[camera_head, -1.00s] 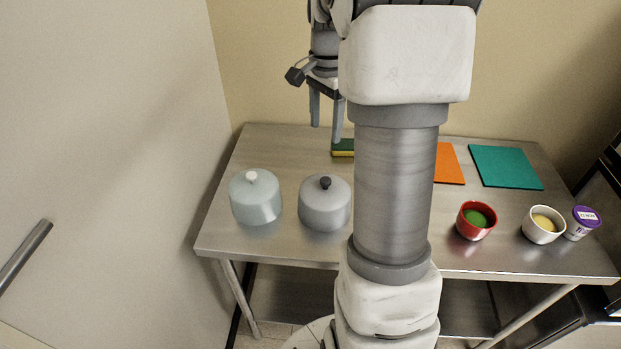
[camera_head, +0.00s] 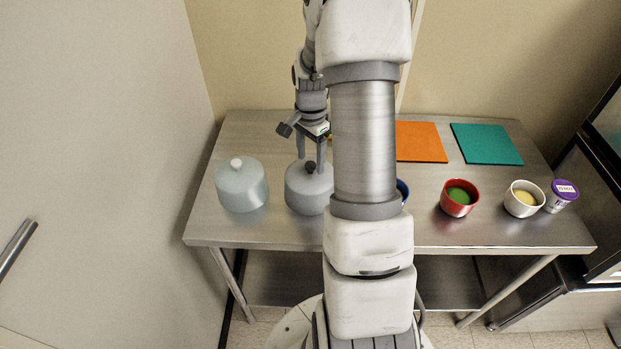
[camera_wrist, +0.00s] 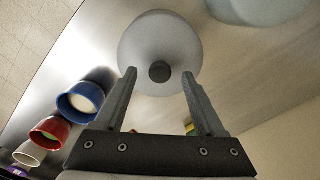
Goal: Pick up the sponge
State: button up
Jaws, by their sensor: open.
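The sponge shows in the wrist view only as a small yellow and green sliver (camera_wrist: 189,127) beside the right finger; most of it is hidden. In the head view my arm and gripper cover nearly all of it. My gripper (camera_head: 311,161) is open and points down, with nothing between its fingers. It is at the grey lidded pot (camera_head: 306,190), with the fingertips near the dark knob; I cannot tell whether they touch. In the wrist view the pot (camera_wrist: 160,35) lies beyond the fingertips.
A pale blue lidded pot (camera_head: 241,188) stands left. An orange board (camera_head: 420,143) and a teal board (camera_head: 487,144) lie at the back right. A blue bowl (camera_wrist: 78,103), red bowl (camera_head: 457,205), white bowl (camera_head: 522,205) and purple-lidded cup (camera_head: 560,200) stand along the right side.

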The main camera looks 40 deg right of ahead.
jog(key=shift+f, duration=0.85)
grip_shut()
dwell(0.8)
